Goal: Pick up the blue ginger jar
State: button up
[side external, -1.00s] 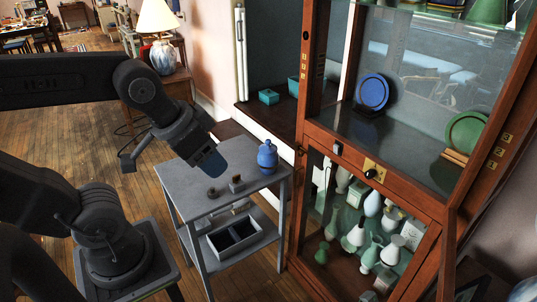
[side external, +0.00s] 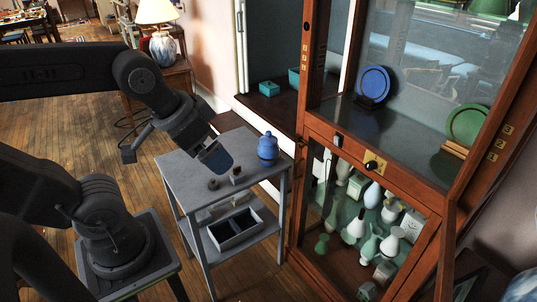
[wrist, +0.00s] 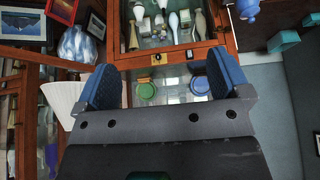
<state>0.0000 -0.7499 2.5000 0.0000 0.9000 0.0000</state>
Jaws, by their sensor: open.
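The blue ginger jar (side external: 268,147) stands upright, lid on, near the back right corner of the grey side table (side external: 187,163). In the wrist view a blue jar, most likely the same one, is cut off at the top right edge (wrist: 247,9). My gripper (side external: 216,160) is above the table, left of the jar and apart from it. In the wrist view its two blue fingers (wrist: 165,80) are spread wide with nothing between them.
Two small dark objects (side external: 214,184) (side external: 236,173) sit near the table's front edge. A divided tray (side external: 235,229) is on the lower shelf. The wooden display cabinet (side external: 375,158), with plates and several vases, stands close on the right.

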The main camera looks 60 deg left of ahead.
aim_at(268, 156)
jog(key=shift+o, duration=0.3)
jog(key=w+a+f+m+g+y, duration=0.6)
jog(key=w+a+f+m+y, duration=0.5)
jog(key=w+a+f, duration=0.5)
jog(key=w+a+f+m+t+y, duration=0.1)
jog(key=w+f+m+t+y, duration=0.1)
jog(key=w+f+m+t, duration=0.55)
jog(key=w+a+f+m+t+y, duration=0.2)
jog(key=w+f+m+y, duration=0.15)
jog(key=f, duration=0.65)
jog(key=shift+h, duration=0.45)
jog(key=x, duration=0.8)
jog(key=shift+w+f, duration=0.1)
jog(key=shift+f, duration=0.05)
jog(key=shift+f+x, duration=0.15)
jog(key=shift+x, duration=1.15)
jog(key=shift+f+x, duration=0.2)
jog(key=shift+x, duration=1.1)
jog(key=shift+w, duration=0.1)
